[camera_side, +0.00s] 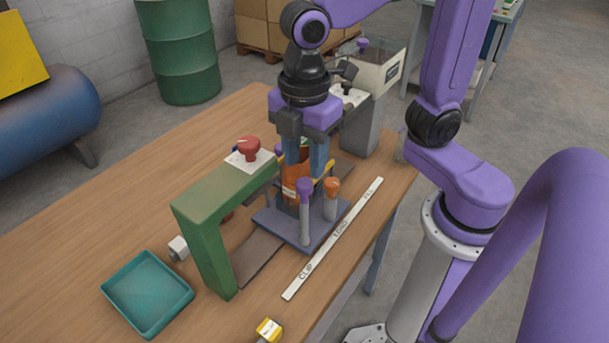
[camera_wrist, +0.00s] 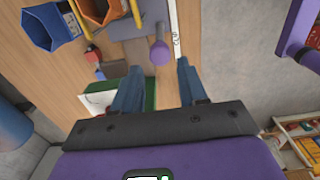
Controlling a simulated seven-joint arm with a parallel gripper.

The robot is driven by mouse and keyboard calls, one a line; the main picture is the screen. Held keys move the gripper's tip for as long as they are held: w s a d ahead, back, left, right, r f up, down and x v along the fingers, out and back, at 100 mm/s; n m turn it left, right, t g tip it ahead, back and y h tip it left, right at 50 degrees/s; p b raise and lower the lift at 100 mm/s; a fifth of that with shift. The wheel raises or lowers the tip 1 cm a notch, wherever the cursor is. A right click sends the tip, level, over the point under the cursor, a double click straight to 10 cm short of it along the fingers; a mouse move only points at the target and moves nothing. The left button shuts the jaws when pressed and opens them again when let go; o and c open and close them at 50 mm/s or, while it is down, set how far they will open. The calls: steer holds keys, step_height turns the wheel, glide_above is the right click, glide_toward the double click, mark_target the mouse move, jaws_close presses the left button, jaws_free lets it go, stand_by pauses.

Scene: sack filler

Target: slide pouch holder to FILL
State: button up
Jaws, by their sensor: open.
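The pouch holder (camera_side: 275,222) is a blue-grey plate beside the LOAD mark of the white label strip (camera_side: 333,238). It carries a purple-topped post (camera_side: 304,200) and an orange-topped post (camera_side: 332,200). An orange pouch (camera_side: 290,190) stands upright on it, partly hidden behind the purple-topped post. My gripper (camera_side: 308,172) is open, its blue fingers pointing down around the height of the post tops. In the wrist view, the purple knob (camera_wrist: 160,53) lies beyond the gap between my fingertips (camera_wrist: 158,72). I cannot tell whether the fingers touch anything.
A green arch (camera_side: 205,225) with a red knob (camera_side: 249,148) stands left of the holder, toward CLIP. The filler's grey column (camera_side: 363,128) stands behind, toward FILL. A teal tray (camera_side: 148,293) sits at front left. A yellow-topped item (camera_side: 268,330) is at the near edge.

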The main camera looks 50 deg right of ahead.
mark_target(304, 182)
steer(key=shift+f, duration=2.45)
jaws_close()
